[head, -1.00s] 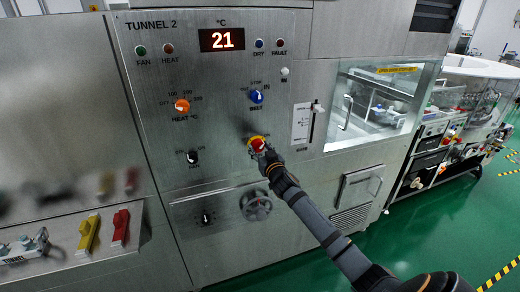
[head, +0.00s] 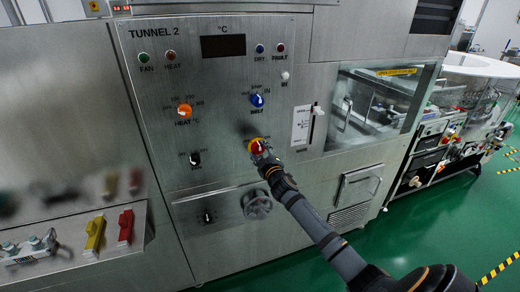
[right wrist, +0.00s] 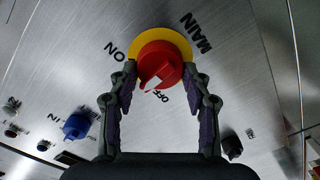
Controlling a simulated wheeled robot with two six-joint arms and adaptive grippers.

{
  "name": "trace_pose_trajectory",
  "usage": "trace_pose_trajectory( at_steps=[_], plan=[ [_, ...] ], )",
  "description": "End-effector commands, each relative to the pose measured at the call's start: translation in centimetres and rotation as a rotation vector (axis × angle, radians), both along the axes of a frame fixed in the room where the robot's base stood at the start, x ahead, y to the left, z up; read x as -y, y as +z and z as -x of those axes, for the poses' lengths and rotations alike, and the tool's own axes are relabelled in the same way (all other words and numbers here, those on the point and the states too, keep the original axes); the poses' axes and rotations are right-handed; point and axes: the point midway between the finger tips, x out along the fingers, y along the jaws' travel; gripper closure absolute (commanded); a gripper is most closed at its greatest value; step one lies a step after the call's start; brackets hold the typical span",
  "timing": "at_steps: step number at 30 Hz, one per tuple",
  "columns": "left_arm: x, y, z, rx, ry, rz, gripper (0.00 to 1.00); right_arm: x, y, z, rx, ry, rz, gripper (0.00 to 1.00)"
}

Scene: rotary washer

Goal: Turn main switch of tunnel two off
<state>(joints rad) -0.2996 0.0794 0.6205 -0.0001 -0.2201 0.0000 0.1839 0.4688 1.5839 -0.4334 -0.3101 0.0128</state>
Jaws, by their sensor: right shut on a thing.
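The red main switch knob (right wrist: 160,62) sits on a yellow round plate (right wrist: 178,36) on the tunnel 2 panel. The ON, OFF and MAIN labels are around it, and its white pointer mark lies close to OFF in the right wrist view. My right gripper (right wrist: 160,75) is shut on the knob, one finger at each side. In the head view the knob (head: 257,146) is partly hidden by my right gripper (head: 262,154). The tunnel 2 display (head: 223,46) is dark. My left gripper is not in view.
A blue belt knob (head: 257,100) is above the main switch. An orange heat knob (head: 184,111) and a black fan knob (head: 195,159) are to the left. A handwheel (head: 257,205) is below. A slider (head: 317,110) is to the right.

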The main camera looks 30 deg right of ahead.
Motion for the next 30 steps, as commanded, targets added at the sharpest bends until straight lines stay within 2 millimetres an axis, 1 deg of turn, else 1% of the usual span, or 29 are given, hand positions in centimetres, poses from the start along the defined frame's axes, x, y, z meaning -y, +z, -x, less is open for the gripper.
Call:
trace_pose_trajectory(
  at_steps=[1,15,24,30],
  plan=[
    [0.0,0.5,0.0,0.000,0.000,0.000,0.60,0.0,0.2,0.0,-0.009,0.001,0.041,0.83],
    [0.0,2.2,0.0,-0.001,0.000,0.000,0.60,-0.1,-0.1,0.0,-0.108,0.000,0.449,0.83],
    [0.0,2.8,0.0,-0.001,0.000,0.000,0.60,-0.2,-0.3,0.0,-0.149,0.002,0.619,0.83],
    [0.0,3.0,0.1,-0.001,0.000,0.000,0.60,-0.2,-0.4,0.0,-0.163,0.002,0.677,0.83]
  ],
)
